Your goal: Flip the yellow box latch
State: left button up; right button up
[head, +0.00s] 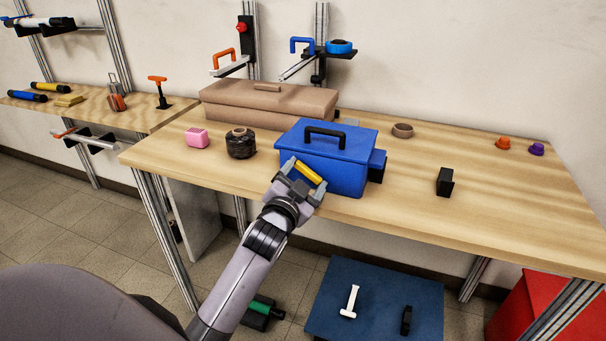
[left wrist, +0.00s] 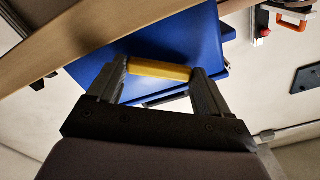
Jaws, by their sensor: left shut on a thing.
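The blue box (head: 344,152) sits near the front edge of the wooden table, lid closed, with a black handle on top. Its yellow latch (head: 309,173) is a bar on the front face. My left gripper (head: 303,180) comes up from the front and is shut on the latch, one finger at each end of the bar. In the left wrist view the yellow latch (left wrist: 158,71) lies between the two fingertips, with the blue box (left wrist: 190,40) behind it. My right gripper is not in view.
The wooden table (head: 480,215) also holds a black spool (head: 240,143), a pink block (head: 197,138), a brown case (head: 265,105) behind the box, a tape ring (head: 402,130) and a black block (head: 445,182). The table's right part is mostly clear.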

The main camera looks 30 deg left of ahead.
pick_arm(q)
jog(key=shift+d+r+m+p, duration=0.1)
jog(key=shift+r+m+p, duration=0.15)
jog(key=shift+m, duration=0.25)
jog(key=shift+d+r+m+p, duration=0.1)
jog(key=shift+m+p, duration=0.2)
jog(key=shift+m, duration=0.2)
jog(key=m, duration=0.1)
jog(key=m+p, duration=0.1)
jog(key=m, duration=0.1)
jog(key=shift+w+d+r+m+p, duration=0.15)
jog(key=shift+d+r+m+p, duration=0.05)
jog(key=shift+d+m+p, duration=0.1)
jog(key=m, duration=0.1)
jog(key=m+p, duration=0.1)
jog(key=m, duration=0.1)
jog(key=shift+w+d+r, duration=0.1)
jog(key=shift+d, duration=0.2)
jog(key=shift+d+m, duration=0.3)
jog(key=shift+m, duration=1)
jog(key=o, duration=1)
jog(key=shift+c, duration=0.2)
